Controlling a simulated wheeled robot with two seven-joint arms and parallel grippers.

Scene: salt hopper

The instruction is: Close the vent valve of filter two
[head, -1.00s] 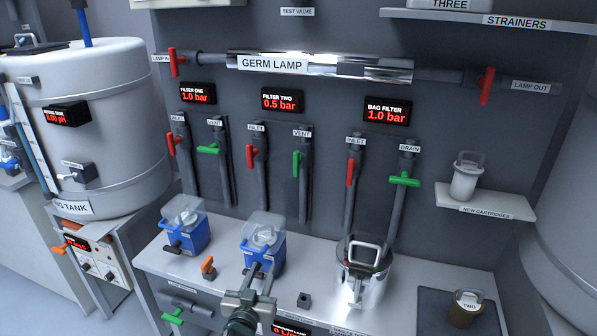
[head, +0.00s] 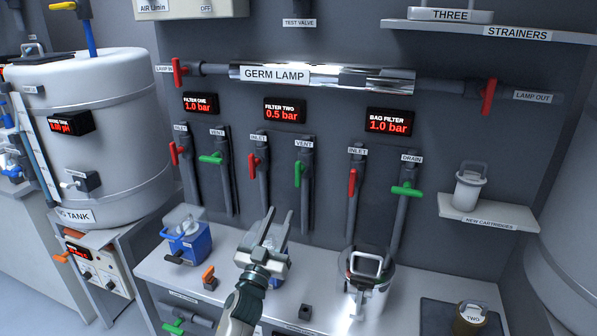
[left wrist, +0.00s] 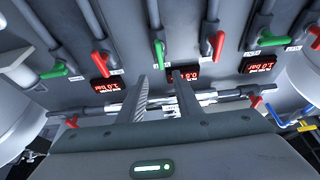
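The vent valve of filter two has a green handle (head: 299,172) on the pipe under the VENT label. The handle stands upright, in line with its pipe. It also shows in the left wrist view (left wrist: 160,50), where the wall appears upside down. The filter two display (head: 285,109) reads 0.5 bar. My left gripper (head: 279,210) is open and empty, fingers pointing up toward the wall, below the green handle and apart from it. In the left wrist view the gripper (left wrist: 160,82) has its fingers spread, with the handle beyond them. My right gripper is not in view.
The filter two inlet's red handle (head: 253,163) is close on the left. The filter one vent's green handle (head: 211,158) lies across its pipe. A blue filter housing (head: 186,242) and a steel bag filter (head: 368,277) stand on the bench. The germ lamp (head: 320,76) runs above.

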